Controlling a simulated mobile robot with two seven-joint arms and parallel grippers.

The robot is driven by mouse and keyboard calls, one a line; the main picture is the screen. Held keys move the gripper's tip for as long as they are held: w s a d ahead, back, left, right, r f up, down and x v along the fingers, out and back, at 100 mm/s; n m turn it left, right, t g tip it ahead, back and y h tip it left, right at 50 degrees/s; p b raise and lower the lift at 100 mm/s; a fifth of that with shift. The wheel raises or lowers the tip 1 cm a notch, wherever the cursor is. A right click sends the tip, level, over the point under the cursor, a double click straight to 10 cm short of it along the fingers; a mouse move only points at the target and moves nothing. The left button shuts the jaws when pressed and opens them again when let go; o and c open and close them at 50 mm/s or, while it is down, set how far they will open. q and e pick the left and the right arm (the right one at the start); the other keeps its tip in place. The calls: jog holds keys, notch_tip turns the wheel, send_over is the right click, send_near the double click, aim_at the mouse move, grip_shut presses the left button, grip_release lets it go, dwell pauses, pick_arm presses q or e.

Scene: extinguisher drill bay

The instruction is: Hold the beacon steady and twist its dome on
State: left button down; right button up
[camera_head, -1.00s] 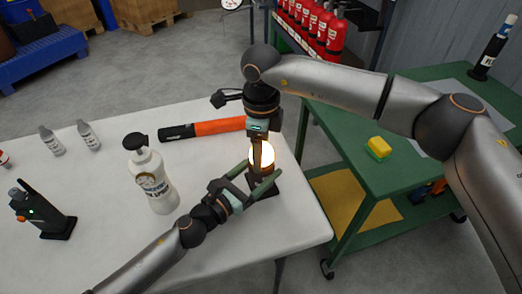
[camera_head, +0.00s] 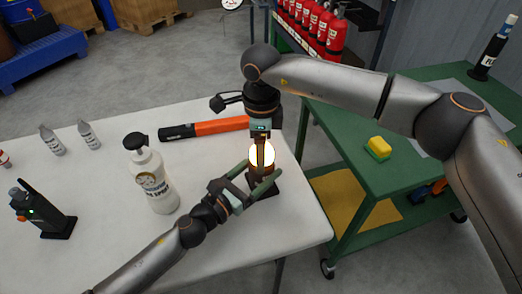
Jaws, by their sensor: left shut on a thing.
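The beacon (camera_head: 261,171) stands upright near the right edge of the white table, on a dark base. Its dome (camera_head: 262,155) glows pale yellow on top. My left gripper (camera_head: 264,186) comes in from the left, low down, and is shut on the beacon's body with a finger on each side. My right gripper (camera_head: 262,150) points straight down from above at the dome. Its fingers overlap the glowing dome, and I cannot tell whether they press on it. The seam between dome and body is partly hidden by the fingers.
A white pump bottle (camera_head: 152,180) stands left of my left gripper. An orange and black flashlight (camera_head: 210,128) lies behind. A radio (camera_head: 40,212) and small bottles (camera_head: 89,135) are farther left. A green cart (camera_head: 350,135) with a yellow sponge (camera_head: 378,146) stands right.

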jog(key=o, duration=0.4)
jog(key=shift+c, duration=0.2)
notch_tip(320, 180, up, 12)
jog(key=shift+w, duration=0.1)
dwell(0.4)
pick_arm(q)
grip_release()
jog(key=shift+s, duration=0.1)
